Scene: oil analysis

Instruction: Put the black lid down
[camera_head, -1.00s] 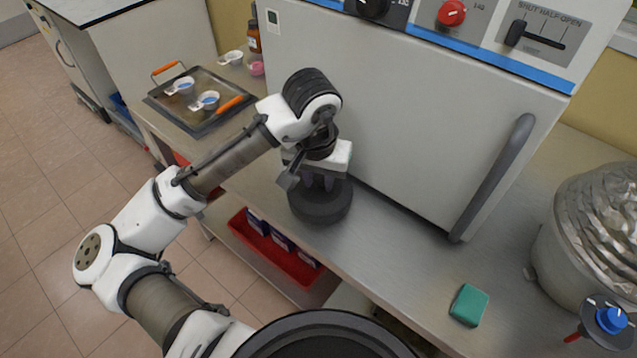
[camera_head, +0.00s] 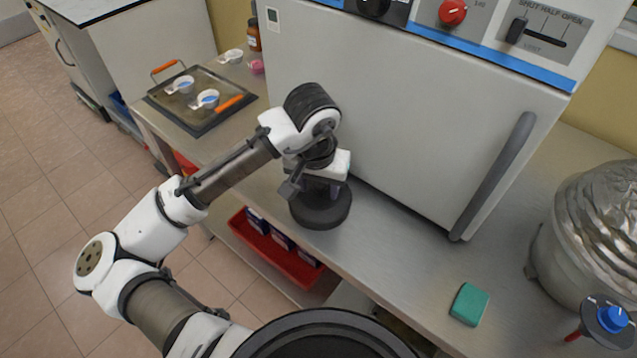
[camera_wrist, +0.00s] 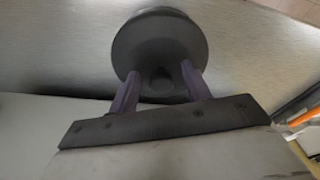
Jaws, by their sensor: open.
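The black lid (camera_head: 322,212) is a dark round disc at the front edge of the metal bench, before the large grey oven. It seems to rest on the bench top. In the wrist view the lid (camera_wrist: 160,38) shows a small round knob between the fingers. My gripper (camera_head: 328,190) points down over the lid. In the wrist view my gripper (camera_wrist: 158,78) has its two purple-grey fingers apart, one on each side of the knob, with gaps visible.
The oven (camera_head: 420,120) stands close behind the lid. A tray (camera_head: 185,118) with small cups and orange handles lies to the left. A green sponge (camera_head: 469,304) and a foil-covered pot (camera_head: 590,240) are to the right. A red bin (camera_head: 275,255) sits below.

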